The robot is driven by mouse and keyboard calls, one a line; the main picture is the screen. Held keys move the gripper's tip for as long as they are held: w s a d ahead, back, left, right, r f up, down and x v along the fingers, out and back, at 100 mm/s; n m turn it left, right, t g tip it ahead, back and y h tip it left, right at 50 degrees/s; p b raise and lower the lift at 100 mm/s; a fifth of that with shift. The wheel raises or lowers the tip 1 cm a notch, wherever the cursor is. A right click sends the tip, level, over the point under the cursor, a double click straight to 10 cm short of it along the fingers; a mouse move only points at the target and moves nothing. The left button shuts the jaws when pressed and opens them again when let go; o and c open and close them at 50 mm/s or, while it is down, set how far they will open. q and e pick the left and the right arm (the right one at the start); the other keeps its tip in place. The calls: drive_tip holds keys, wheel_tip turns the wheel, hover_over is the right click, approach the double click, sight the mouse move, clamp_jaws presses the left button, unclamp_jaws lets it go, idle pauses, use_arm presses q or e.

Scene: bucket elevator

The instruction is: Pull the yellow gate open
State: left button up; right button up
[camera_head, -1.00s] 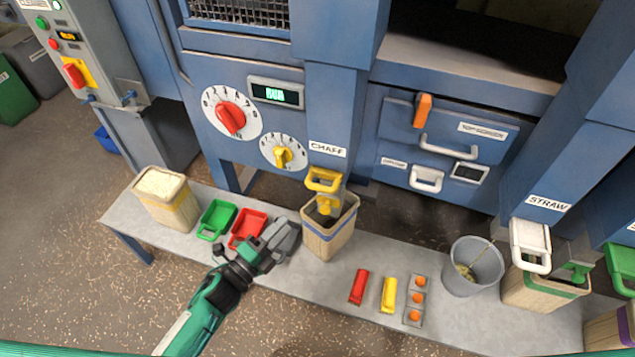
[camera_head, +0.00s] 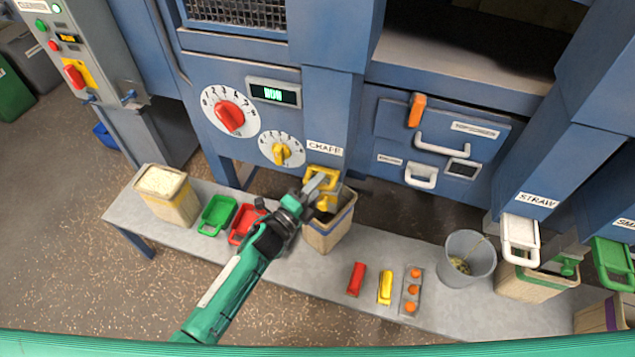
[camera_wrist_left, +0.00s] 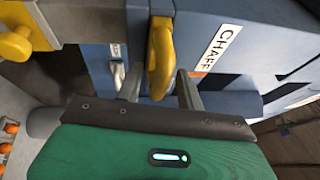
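The yellow gate (camera_head: 326,201) sits under the CHAFF label, above an open bag (camera_head: 325,235) on the bench. Its yellow loop handle (camera_head: 321,173) sticks out at the top. My left gripper (camera_head: 318,185) is at this handle and covers part of it. In the left wrist view the yellow handle (camera_wrist_left: 160,55) lies between the two fingers of the left gripper (camera_wrist_left: 160,84). The fingers are apart, with gaps showing on both sides of the handle. My right gripper is not in view.
Green (camera_head: 217,214) and red (camera_head: 243,224) scoops and a full bag (camera_head: 167,195) stand left on the bench. Red and yellow pieces, an orange-dotted strip (camera_head: 411,291) and a grey bucket (camera_head: 468,257) are to the right. The blue machine (camera_head: 350,110) rises behind.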

use_arm(q)
drive_tip(key=shift+w+d, duration=0.1)
clamp_jaws()
drive_tip(key=s+a, duration=0.2)
drive_tip(key=s, duration=0.4)
drive_tip(key=shift+f, duration=0.15)
drive_tip(key=shift+c, duration=0.7)
unclamp_jaws()
drive_tip(key=shift+o, duration=0.7)
drive_tip(key=shift+s, duration=0.15)
drive_tip(key=shift+a, duration=0.1)
